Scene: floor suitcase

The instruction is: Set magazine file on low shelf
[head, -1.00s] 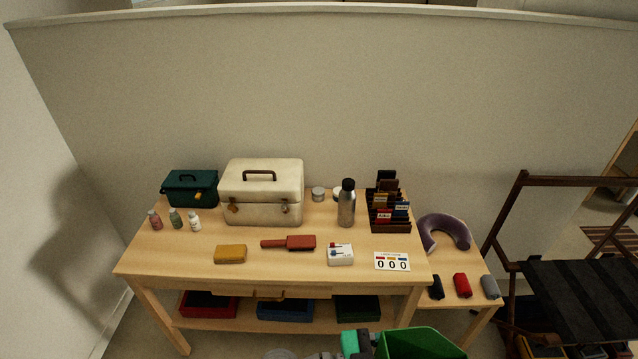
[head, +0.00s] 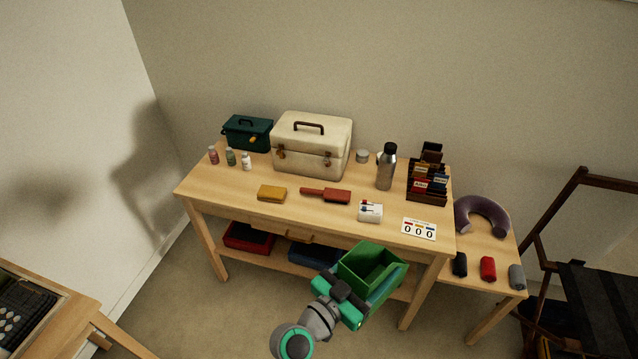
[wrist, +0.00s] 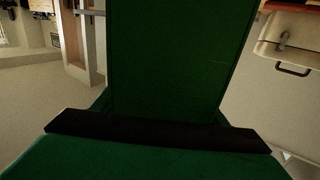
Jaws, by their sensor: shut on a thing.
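The green magazine file (head: 372,264) is an open-topped box. My gripper (head: 352,298) is shut on it and holds it up in front of the table's right half, in the head view. In the wrist view the green file (wrist: 180,60) fills the middle, with a dark finger bar (wrist: 155,130) across it. The low shelf (head: 284,262) runs under the tabletop. A red tray (head: 248,238) and a blue tray (head: 312,256) stand on it. The file and my arm hide the shelf's right part.
The wooden table (head: 240,190) carries a cream case (head: 312,145), a teal box (head: 247,133), a steel bottle (head: 386,170) and a card rack (head: 428,180). A side table with a neck pillow (head: 482,213) adjoins at right. Another table (head: 75,310) stands at lower left. Floor between is clear.

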